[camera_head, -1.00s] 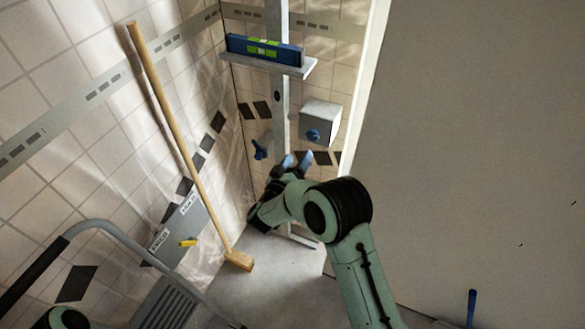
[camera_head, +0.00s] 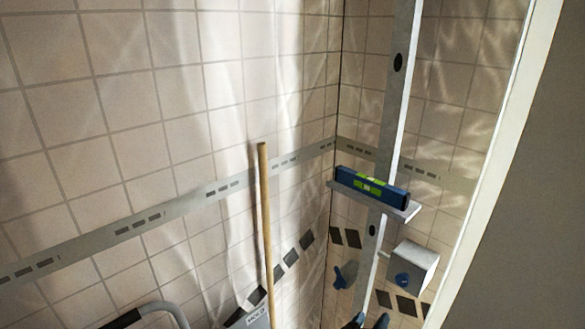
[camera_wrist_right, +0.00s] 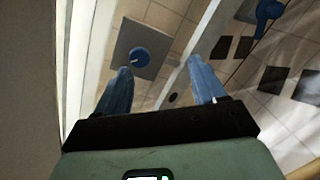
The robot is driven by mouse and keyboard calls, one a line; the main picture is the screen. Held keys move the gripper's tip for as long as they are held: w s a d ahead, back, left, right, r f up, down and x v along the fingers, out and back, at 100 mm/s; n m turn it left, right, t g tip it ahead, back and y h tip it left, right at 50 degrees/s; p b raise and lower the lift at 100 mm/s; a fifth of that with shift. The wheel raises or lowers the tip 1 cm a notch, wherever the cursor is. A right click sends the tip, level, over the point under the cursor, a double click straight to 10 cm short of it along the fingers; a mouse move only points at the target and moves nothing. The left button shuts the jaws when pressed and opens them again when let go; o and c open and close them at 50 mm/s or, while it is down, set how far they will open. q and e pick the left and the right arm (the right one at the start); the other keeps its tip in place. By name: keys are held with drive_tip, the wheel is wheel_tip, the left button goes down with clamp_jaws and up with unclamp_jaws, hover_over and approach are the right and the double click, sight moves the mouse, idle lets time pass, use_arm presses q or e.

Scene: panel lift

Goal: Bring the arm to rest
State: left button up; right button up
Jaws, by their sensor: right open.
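My right gripper (camera_head: 368,321) shows only its blue fingertips at the bottom edge of the head view, in front of the lower part of a metal post. In the right wrist view the right gripper (camera_wrist_right: 158,88) is open, its two blue fingers apart with nothing between them. Past the fingers are a grey box with a blue knob (camera_wrist_right: 139,57) and the pale post (camera_wrist_right: 180,80); no contact shows. The rest of the right arm is below the head view. My left gripper is not in view.
A blue level (camera_head: 370,187) lies on a small shelf (camera_head: 402,211) on the post. The grey box (camera_head: 413,262) is on the right wall, a blue handle (camera_head: 346,274) left of the post. A wooden pole (camera_head: 265,220) leans at the left wall. A large panel (camera_head: 530,220) fills the right side.

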drive_tip(key=s+a+f+g+y, duration=0.1)
drive_tip(key=s+f+g+y, duration=0.2)
drive_tip(key=f, duration=0.4)
drive_tip(key=s+a+f+y+p, duration=0.1)
drive_tip(key=s+f+y, duration=0.2)
drive_tip(key=s+f, duration=0.3)
drive_tip(key=s+a+f+g+y, duration=0.2)
drive_tip(key=s+f+y, duration=0.1)
drive_tip(key=f, duration=0.5)
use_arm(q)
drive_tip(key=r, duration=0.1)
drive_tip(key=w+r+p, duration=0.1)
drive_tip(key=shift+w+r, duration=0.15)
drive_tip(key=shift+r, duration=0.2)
use_arm(e)
drive_tip(key=s+a+f+g+y, duration=0.1)
drive_tip(key=s+a+g+y, duration=0.1)
drive_tip(key=s, duration=0.6)
drive_tip(key=s+a+f+m+g+y, duration=0.1)
drive_tip(key=s+a+f+g+y, duration=0.1)
drive_tip(key=s, duration=0.6)
drive_tip(key=s+a+f+m+g+y, duration=0.1)
drive_tip(key=s+a+g, duration=0.3)
drive_tip(key=s, duration=0.5)
drive_tip(key=shift+f+y, duration=0.5)
drive_tip(key=shift+f, duration=0.05)
drive_tip(key=shift+d, duration=0.1)
